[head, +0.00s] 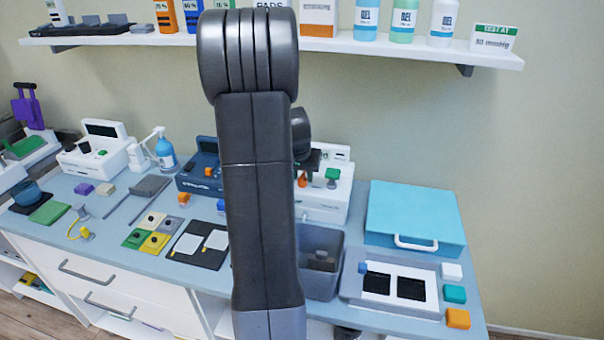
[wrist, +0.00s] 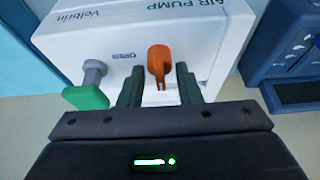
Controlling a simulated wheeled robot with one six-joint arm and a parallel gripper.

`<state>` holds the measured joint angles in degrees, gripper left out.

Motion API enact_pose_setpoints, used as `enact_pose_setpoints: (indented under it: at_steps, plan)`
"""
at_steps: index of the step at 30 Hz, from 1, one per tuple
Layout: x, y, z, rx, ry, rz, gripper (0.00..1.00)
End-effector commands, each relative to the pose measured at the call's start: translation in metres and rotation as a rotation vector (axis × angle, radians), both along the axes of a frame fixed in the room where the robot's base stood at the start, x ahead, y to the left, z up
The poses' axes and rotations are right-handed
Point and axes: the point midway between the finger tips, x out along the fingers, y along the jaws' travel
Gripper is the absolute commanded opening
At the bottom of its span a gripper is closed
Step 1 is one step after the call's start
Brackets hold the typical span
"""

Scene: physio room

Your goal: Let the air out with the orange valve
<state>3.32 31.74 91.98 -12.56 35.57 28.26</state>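The orange valve (wrist: 158,60) is a lever on the front of the white air pump (wrist: 205,35), and shows in the wrist view ahead of my gripper (wrist: 160,76). My gripper is open; its two dark fingers stand on either side of the lever, with a gap showing on each side. A printed label, seemingly "OPEN", lies left of the valve. A green handle (wrist: 86,97) on a grey stem is further left. In the head view the pump (head: 322,205) is partly hidden behind my arm, and a bit of the orange valve (head: 303,180) shows.
A dark blue device (head: 200,174) stands left of the pump; its side (wrist: 290,50) shows at the right of the wrist view. A grey bin (head: 320,240) is in front of the pump. A turquoise case (head: 415,213) is to the right. A shelf (head: 430,48) hangs above.

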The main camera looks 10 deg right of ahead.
Motion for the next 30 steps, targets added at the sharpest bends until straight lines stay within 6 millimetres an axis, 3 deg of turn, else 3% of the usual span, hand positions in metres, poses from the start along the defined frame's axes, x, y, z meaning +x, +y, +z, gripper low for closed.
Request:
enact_pose_setpoints:
  at_steps: [2, 6, 17, 30]
  plan:
    - [-0.0001, 0.0001, 0.0001, 0.0, 0.0, 0.0, 0.29]
    - [-0.0002, 0.0001, 0.0001, 0.0, 0.0, 0.0, 0.02]
    - [0.0001, 0.0009, -0.0025, 0.0, 0.0, -0.049, 0.02]
    - [0.0022, 0.0025, -0.0052, 0.0, -0.002, -0.382, 0.02]
